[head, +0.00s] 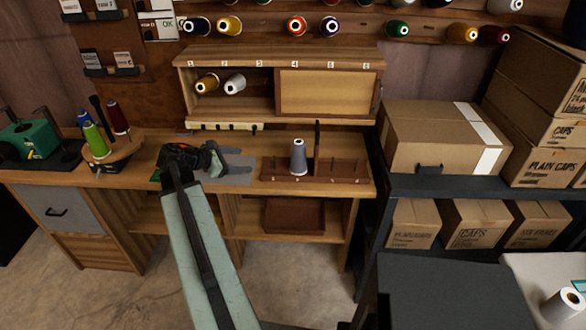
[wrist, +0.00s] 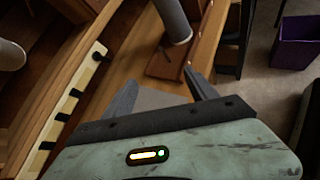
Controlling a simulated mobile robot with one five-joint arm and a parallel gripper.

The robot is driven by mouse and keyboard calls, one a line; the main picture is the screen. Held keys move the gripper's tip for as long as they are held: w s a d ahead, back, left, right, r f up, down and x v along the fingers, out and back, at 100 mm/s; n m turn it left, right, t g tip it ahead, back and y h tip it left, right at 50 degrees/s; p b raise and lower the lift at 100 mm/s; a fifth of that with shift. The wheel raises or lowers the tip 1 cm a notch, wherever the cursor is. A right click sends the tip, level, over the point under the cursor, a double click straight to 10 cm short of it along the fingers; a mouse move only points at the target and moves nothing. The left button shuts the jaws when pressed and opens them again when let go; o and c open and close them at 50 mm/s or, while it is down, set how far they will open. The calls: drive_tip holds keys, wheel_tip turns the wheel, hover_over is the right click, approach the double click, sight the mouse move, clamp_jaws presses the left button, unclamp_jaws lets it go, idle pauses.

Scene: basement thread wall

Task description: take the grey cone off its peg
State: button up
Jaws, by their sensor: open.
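The grey cone (head: 299,158) stands upright on the brown peg board (head: 332,171) at the right of the workbench. In the wrist view the grey cone (wrist: 173,18) is at the top middle, with its upper part cut off by the frame edge. My gripper (head: 247,161) is open and empty, to the left of the cone and apart from it. In the wrist view my gripper (wrist: 160,82) has its two fingers spread, pointing towards the cone's base. The peg under the cone is hidden by the cone.
A dark upright post (head: 317,146) stands just right of the cone. The shelf cabinet (head: 278,53) behind holds a yellow and a white cone (head: 235,84). Green and red cones stand on a round holder (head: 116,154) at left. Cardboard boxes (head: 432,135) fill the rack at right.

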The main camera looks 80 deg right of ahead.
sight(299, 145)
drive_tip(key=s+d+g+b, duration=0.1)
drive_tip(key=s+d, duration=0.2)
drive_tip(key=s, duration=0.3)
drive_tip(key=s+d+n+g+b, duration=0.1)
drive_tip(key=s+d, duration=0.2)
drive_tip(key=s, duration=0.3)
drive_tip(key=s+d+r+g+b, duration=0.1)
drive_tip(key=s+d, duration=0.3)
drive_tip(key=s, duration=0.2)
drive_tip(key=shift+n, duration=0.4)
drive_tip(key=shift+s+d, duration=0.2)
drive_tip(key=shift+s, duration=0.15)
clamp_jaws()
